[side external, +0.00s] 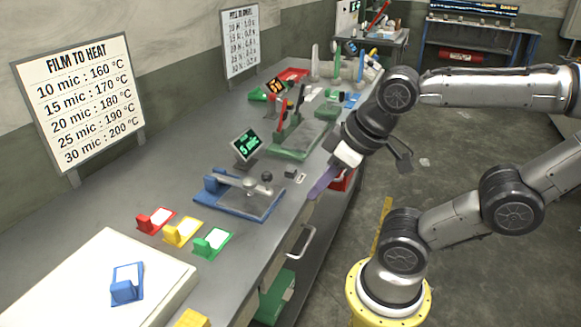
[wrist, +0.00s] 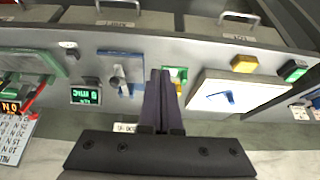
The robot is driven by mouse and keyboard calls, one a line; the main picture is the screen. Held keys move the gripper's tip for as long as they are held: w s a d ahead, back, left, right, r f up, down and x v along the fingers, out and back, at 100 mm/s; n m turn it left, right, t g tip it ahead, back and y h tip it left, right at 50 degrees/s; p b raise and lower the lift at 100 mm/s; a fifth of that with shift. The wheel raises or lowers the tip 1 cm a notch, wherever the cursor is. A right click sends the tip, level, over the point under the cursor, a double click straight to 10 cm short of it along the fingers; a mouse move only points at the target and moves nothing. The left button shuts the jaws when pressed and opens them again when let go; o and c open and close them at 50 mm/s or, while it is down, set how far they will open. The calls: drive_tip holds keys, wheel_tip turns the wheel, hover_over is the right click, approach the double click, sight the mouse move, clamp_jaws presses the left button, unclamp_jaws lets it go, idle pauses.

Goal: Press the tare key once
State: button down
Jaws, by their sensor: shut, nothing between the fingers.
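No key with a readable "tare" label shows in either view. A blue gauge (side external: 222,189) with a grey arm lies on the bench, and it also shows in the wrist view (wrist: 137,62). Behind it stands a display (side external: 247,145) with green digits reading "5 mic", also in the wrist view (wrist: 86,96). A small pale block (side external: 289,175) sits right of the gauge; I cannot tell if it is the key. My gripper (side external: 312,194) is shut and empty, its purple fingers pointing down at the bench's front edge. In the wrist view the fingers (wrist: 165,73) hide part of a green card holder.
Red (side external: 155,219), yellow (side external: 182,231) and green (side external: 212,241) card holders lie left of the gauge. A white board (side external: 60,290) carries a blue holder (side external: 125,288). A green device (side external: 300,140) stands behind the gauge. Drawer handles (side external: 297,243) project from the bench front.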

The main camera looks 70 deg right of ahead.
idle(0.5)
drive_tip(key=w+a+r+m+t+y, duration=0.1)
drive_tip(key=w+r+m+t+y, duration=0.3)
drive_tip(key=w+m, duration=0.9)
drive_tip(key=w+d+m+h, duration=0.4)
drive_tip(key=w+d+m, duration=0.1)
drive_tip(key=d+m, duration=0.4)
drive_tip(key=s+d+f+m+h, duration=0.1)
drive_tip(key=d+f+m, duration=0.1)
drive_tip(key=d, duration=0.3)
drive_tip(key=d+f+m+h, duration=0.1)
drive_tip(key=d+f+m, duration=0.1)
drive_tip(key=d+m, duration=0.2)
drive_tip(key=s+d+f+m+g+h, duration=0.1)
drive_tip(key=d+f+m, duration=0.1)
drive_tip(key=d, duration=0.6)
drive_tip(key=shift+s+d+f+m, duration=0.25)
drive_tip(key=shift+s+f+m, duration=0.15)
drive_tip(key=shift+f, duration=0.2)
